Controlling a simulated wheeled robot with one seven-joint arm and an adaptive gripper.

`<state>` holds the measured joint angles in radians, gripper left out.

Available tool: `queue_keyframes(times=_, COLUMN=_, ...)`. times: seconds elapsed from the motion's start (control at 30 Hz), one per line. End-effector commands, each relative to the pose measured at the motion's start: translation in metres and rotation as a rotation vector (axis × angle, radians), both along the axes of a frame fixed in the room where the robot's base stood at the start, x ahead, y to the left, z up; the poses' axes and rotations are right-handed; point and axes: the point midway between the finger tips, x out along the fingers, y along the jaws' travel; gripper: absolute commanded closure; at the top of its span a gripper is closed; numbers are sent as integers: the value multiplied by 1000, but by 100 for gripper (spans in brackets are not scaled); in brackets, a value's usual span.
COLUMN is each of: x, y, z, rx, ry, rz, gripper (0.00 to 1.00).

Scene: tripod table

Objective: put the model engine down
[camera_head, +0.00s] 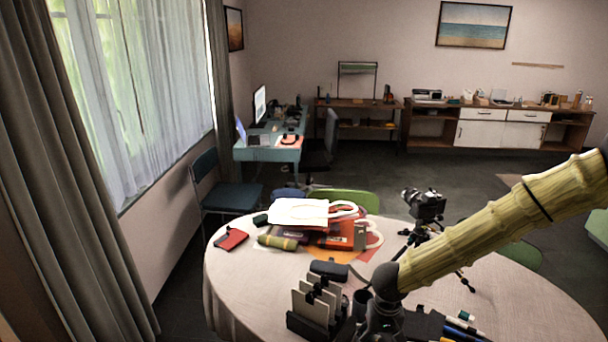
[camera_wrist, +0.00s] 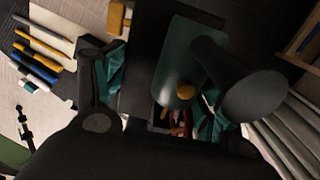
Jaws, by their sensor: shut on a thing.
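The model engine (camera_wrist: 176,62) shows in the wrist view as a dark green body with a small yellow dome, a dark flared funnel and some red parts low between the fingers. My gripper (camera_wrist: 160,112) is shut on it, a dark finger on either side. In the head view my gripper (camera_head: 380,318) is at the near edge of the round table (camera_head: 235,290), between a card holder and a pen tray. The engine is mostly hidden there by my arm and gripper. I cannot tell whether its underside touches anything.
The card holder (camera_head: 312,310) with upright pale plates stands close on the left. Pens (camera_head: 462,323) lie close on the right. A camera on a tripod (camera_head: 427,205) and a pile of bags and papers (camera_head: 300,213) stand farther back. Bare cloth shows at the table's left and right.

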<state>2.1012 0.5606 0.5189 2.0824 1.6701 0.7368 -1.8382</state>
Motion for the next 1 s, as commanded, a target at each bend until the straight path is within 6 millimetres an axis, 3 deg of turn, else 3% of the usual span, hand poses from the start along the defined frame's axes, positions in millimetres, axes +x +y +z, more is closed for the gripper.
queue_keyframes(times=0.2, x=-17, y=17, z=-16, rx=13, ry=2, rz=74, gripper=98)
queue_keyframes(times=0.47, x=-16, y=16, z=-31, rx=12, ry=1, rz=70, gripper=98)
queue_keyframes(times=1.0, x=-16, y=16, z=-99, rx=11, ry=2, rz=69, gripper=98)
